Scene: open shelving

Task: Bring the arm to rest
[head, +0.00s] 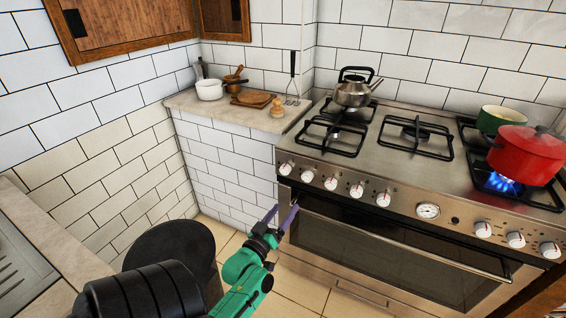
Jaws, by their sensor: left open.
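My left gripper (279,216) is open, with nothing between its purple fingers. Its green and black arm comes in from the bottom of the head view. The fingertips point up toward the left front corner of the stove (374,173), in front of the oven door, and appear close to it. I cannot tell whether they touch it. My right gripper is not in the view.
A metal kettle (352,92) stands on the stove's back left. A red pot (526,157) sits over a lit blue flame, with a green pot (499,117) behind. A counter (235,112) holds bowls and boards. A dark round bin (168,246) stands left of my arm.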

